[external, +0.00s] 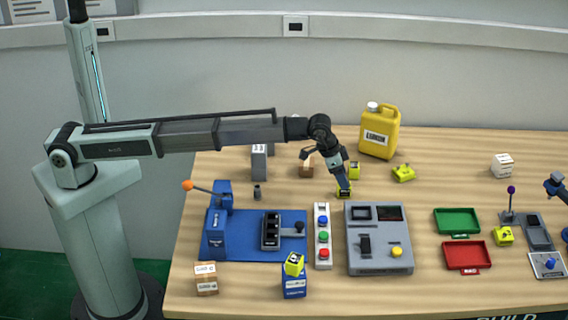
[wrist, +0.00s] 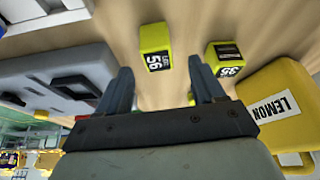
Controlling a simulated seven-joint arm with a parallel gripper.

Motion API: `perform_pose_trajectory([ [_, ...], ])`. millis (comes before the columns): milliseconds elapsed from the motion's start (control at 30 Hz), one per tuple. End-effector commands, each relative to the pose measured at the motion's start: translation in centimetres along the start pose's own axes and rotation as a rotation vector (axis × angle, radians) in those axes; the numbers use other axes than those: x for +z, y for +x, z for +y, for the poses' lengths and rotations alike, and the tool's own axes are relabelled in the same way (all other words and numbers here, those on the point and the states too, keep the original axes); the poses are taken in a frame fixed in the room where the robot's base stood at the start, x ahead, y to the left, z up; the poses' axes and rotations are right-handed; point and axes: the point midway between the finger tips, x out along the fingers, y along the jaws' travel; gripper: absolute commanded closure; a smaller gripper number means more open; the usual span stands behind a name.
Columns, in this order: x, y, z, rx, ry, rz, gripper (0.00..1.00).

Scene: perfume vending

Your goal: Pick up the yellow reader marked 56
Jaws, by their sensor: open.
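The yellow reader marked 56 (wrist: 155,50) stands upright on the table, its label facing the wrist camera. In the external view it appears to be the yellow block (external: 344,193) just below my gripper (external: 342,182). In the wrist view my gripper (wrist: 161,78) is open, its two fingers apart with nothing held between them. The reader shows beyond the fingertips, between them and toward the left finger. Whether the fingers touch it cannot be told. In the external view the gripper partly covers it.
A yellow reader marked 35 (wrist: 226,60) stands close by, near the yellow lemon jug (wrist: 278,105). Another yellow reader (external: 403,173) lies to the right. A grey control panel (external: 360,262) lies in front. Red (external: 467,257) and green (external: 457,222) trays are at the right.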

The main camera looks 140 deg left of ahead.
Motion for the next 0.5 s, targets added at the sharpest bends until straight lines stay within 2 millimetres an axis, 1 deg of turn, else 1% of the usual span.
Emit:
perform_pose_trajectory([
  [167,0.1,1.1,0.1,0.000,0.000,-0.001,0.32],
  [400,0.2,4.3,0.2,0.000,0.000,-0.002,0.32],
  [500,0.2,5.1,0.2,0.000,0.000,-0.001,0.32],
])
